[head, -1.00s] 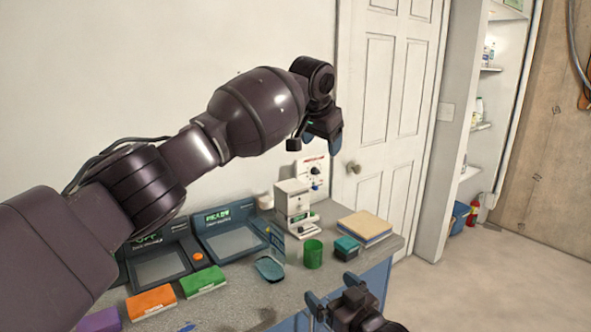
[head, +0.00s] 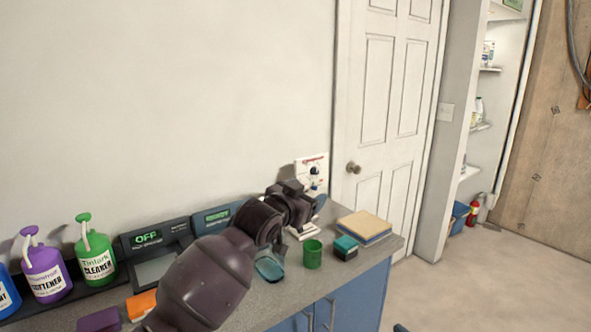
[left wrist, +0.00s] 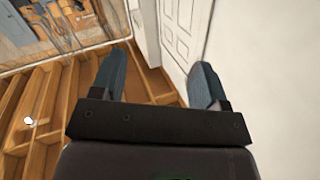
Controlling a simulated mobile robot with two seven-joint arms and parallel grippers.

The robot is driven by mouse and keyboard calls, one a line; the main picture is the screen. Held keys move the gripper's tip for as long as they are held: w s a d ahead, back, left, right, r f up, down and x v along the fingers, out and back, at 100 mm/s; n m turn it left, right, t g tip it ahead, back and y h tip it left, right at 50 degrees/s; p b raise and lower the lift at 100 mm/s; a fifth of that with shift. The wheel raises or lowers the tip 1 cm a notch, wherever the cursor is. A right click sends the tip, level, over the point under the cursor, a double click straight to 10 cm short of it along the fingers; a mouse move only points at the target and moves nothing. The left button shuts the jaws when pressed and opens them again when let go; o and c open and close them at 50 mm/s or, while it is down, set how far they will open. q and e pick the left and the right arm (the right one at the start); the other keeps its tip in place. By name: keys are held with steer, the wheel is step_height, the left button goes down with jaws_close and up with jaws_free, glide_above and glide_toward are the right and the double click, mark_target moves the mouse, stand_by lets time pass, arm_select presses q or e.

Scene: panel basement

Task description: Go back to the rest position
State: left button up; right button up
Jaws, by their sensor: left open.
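My left gripper (head: 306,200) is above the back of the grey counter, in front of the white dial panel (head: 312,170). My left forearm reaches up to it from the bottom of the head view. In the left wrist view, the left gripper (left wrist: 158,78) has its two blue-grey fingers spread wide with nothing between them. A small dark tip at the bottom edge of the head view may be part of my right gripper (head: 400,328); its jaws cannot be made out.
The counter (head: 262,312) holds a green cup (head: 312,254), a teal box (head: 345,247), a tan stack (head: 364,227), a blue dish (head: 269,266), and labelled bottles like the green cleaner (head: 96,252). A white door (head: 390,100) stands behind. The floor (head: 480,290) at right is clear.

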arm_select(q)
steer(key=s+a+f+n+t+y, duration=0.1)
steer(key=s+a+f+n+y, duration=0.2)
steer(key=s+a+f, duration=0.75)
steer(key=s+a+f+n+t+y, duration=0.1)
steer(key=s+a+f+n+y, duration=0.2)
steer(key=s+a+f, duration=0.7)
steer(key=s+a+f+n+g+y, duration=0.1)
steer(key=s+a+f, duration=0.3)
steer(key=s+f, duration=0.5)
steer(key=s+a+f+n+g+y, duration=0.1)
steer(key=s+a+f, duration=0.4)
steer(key=s+f, duration=0.5)
steer(key=g+y, duration=0.1)
steer(key=g, duration=0.1)
steer(key=shift+s+a+f+g+y, duration=0.15)
steer(key=shift+s+g+y, duration=0.15)
steer(key=shift+s+g, duration=0.1)
arm_select(e)
steer(key=s+d+f+m+g+h, duration=0.1)
steer(key=s+d+f, duration=0.4)
steer(key=s, duration=0.6)
steer(key=s+d+f+m+g+h, duration=0.2)
steer(key=s+d+f+h, duration=0.2)
steer(key=s+f, duration=0.5)
steer(key=shift+s+d+f+g, duration=0.4)
steer(key=shift+s+d, duration=0.3)
steer(key=shift+s, duration=0.15)
